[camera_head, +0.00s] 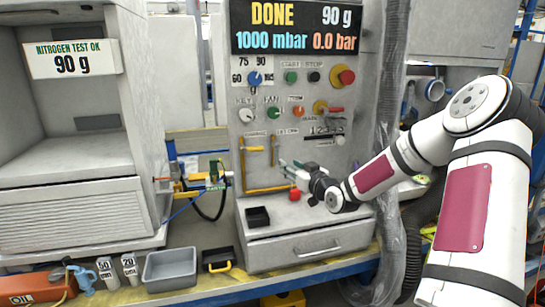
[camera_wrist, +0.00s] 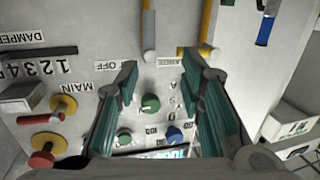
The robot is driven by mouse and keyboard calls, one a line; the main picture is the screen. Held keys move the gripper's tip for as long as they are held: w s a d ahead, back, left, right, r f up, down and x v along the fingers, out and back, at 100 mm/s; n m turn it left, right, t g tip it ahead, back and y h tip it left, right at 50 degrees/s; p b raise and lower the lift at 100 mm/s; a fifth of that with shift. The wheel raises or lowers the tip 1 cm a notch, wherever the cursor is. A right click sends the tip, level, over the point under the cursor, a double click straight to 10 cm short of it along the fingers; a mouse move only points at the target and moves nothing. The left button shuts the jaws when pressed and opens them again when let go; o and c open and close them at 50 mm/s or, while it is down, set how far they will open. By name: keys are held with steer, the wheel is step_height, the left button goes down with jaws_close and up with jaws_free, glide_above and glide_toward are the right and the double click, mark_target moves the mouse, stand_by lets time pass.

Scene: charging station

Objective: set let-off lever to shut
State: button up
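The control panel carries yellow-and-grey levers below its knobs. The upright lever (camera_head: 274,150) nearest my gripper appears to be the let-off lever; in the wrist view it is the bar (camera_wrist: 149,30) near the partly covered "OFF" label (camera_wrist: 113,65). A second yellow lever (camera_head: 254,149) lies level to its left. My gripper (camera_head: 290,163) is in front of the panel, just right of and below the upright lever. In the wrist view my gripper (camera_wrist: 160,90) has its teal-padded fingers spread, with nothing between them but panel behind. Contact with the lever cannot be told.
The display (camera_head: 295,27) reads DONE, 90 g, 1000 mbar, 0.0 bar. A red knob (camera_head: 294,194) sits just below my gripper. A black tray (camera_head: 257,216) stands on the ledge. A clear hose (camera_head: 388,150) hangs right of the panel, behind my arm.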

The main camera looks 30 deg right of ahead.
mark_target(276, 149)
steer(key=shift+m+t+h, duration=0.3)
steer(key=w+d, duration=0.1)
steer(key=w, duration=0.3)
steer(key=w+b, duration=0.1)
steer(key=w, duration=0.4)
steer(key=w+d+b, duration=0.1)
steer(key=w, duration=0.3)
steer(key=shift+w+d+r, duration=0.15)
steer(key=shift+w+d, duration=0.15)
jaws_close()
